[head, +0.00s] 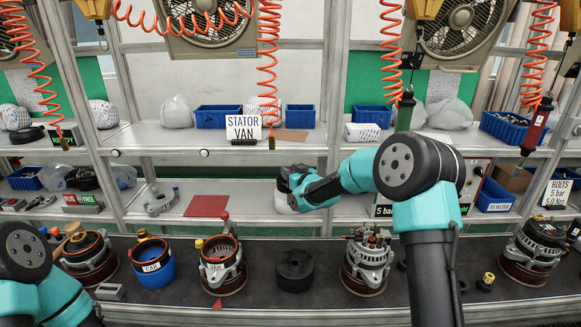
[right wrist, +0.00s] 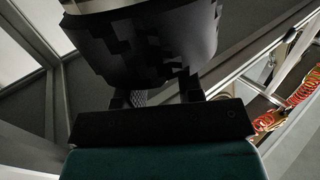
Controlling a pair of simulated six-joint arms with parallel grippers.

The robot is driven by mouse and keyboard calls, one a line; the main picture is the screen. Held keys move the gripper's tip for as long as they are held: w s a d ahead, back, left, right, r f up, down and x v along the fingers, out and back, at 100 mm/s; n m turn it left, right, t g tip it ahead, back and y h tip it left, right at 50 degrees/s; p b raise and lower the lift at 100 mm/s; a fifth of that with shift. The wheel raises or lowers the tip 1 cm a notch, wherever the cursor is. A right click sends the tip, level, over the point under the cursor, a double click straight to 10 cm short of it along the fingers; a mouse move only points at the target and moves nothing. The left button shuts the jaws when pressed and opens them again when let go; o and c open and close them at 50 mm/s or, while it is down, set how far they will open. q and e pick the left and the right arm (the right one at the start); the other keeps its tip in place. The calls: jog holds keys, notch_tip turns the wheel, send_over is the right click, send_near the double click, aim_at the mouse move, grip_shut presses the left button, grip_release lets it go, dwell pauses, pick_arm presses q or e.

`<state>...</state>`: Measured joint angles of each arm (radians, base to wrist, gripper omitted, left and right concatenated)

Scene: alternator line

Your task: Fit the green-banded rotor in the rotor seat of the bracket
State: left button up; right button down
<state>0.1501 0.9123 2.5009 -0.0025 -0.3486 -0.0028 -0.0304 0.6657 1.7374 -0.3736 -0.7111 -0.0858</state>
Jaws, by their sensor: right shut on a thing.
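My right gripper (head: 302,187) is shut above the rear part of the bench, in front of the lower shelf. In the right wrist view it (right wrist: 152,92) holds a dark, round rotor (right wrist: 148,45) with stepped, claw-like edges. No green band shows on the visible side of the rotor. Alternator brackets stand on the bench: one labelled VAN (head: 220,262), one at left (head: 88,252) and one right of centre (head: 368,258). I cannot tell which has the rotor seat. My left gripper is out of view.
Another assembly (head: 535,245) is at far right. A grey metal part (head: 160,198) and a red mat (head: 206,206) lie on the lower shelf. Coiled orange hoses (head: 268,60) hang above.

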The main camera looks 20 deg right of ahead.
jog(key=s+a, duration=0.2)
jog(key=s, duration=0.6)
jog(key=shift+s+a+r, duration=0.25)
jog(key=shift+s, duration=0.15)
jog(key=shift+a, duration=0.15)
